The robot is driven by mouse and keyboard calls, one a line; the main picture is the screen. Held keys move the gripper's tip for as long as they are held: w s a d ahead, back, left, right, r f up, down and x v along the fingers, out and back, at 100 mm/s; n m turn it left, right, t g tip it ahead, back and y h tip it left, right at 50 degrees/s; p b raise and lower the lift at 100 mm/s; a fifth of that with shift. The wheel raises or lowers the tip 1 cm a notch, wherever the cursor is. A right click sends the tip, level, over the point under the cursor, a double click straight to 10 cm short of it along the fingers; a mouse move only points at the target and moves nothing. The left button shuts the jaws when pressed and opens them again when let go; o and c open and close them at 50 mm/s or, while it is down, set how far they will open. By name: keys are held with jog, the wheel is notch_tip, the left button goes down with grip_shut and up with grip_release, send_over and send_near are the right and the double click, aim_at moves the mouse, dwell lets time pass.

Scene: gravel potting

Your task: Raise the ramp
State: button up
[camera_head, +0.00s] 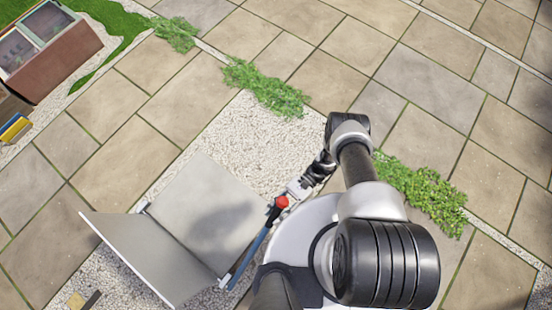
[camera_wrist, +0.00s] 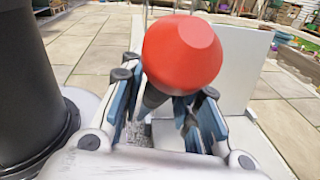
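A red knob (camera_head: 281,201) sits by the end of a blue bar (camera_head: 253,255) beside the ramp. In the wrist view the red knob (camera_wrist: 182,52) is large and close, with a dark shaft (camera_wrist: 154,97) below it. My gripper (camera_head: 294,190) is at the knob; in the wrist view its blue-padded fingers (camera_wrist: 160,115) stand apart on either side of the shaft, with no clear grip. The knob hides part of the fingers. The grey ramp panel (camera_head: 150,258) stands tilted up at the edge of a flat grey platform (camera_head: 212,210); it looks upright in the wrist view (camera_wrist: 226,62).
Pale gravel (camera_head: 255,145) surrounds the platform. Stone paving (camera_head: 140,165) spreads around it, with green plant strips (camera_head: 262,86) and (camera_head: 425,195). A brown planter box (camera_head: 60,65) stands at the upper left. The paving at the upper right is clear.

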jog(key=shift+o, duration=1.4)
jog(key=shift+w, duration=0.1)
